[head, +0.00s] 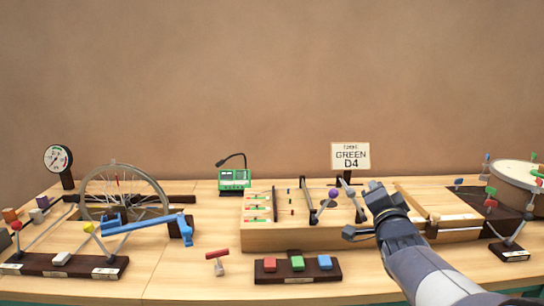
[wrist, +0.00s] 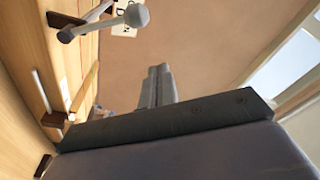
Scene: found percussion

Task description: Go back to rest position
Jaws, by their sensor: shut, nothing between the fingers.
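My gripper (head: 375,190) is at the right of centre in the head view, raised over the right part of the wooden box (head: 290,237) on the bench. Its fingers are shut with nothing between them. In the wrist view my gripper (wrist: 158,75) shows its closed fingers pointing toward the bare wall. My arm comes in from the lower right. I cannot tell whether it touches the box.
A sign reading GREEN D4 (head: 350,156) stands behind the box. A bicycle wheel (head: 123,192) and gauge (head: 58,158) are at left. A three-block board (head: 297,270) lies in front. A drum (head: 520,176) is at right. The wall above is clear.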

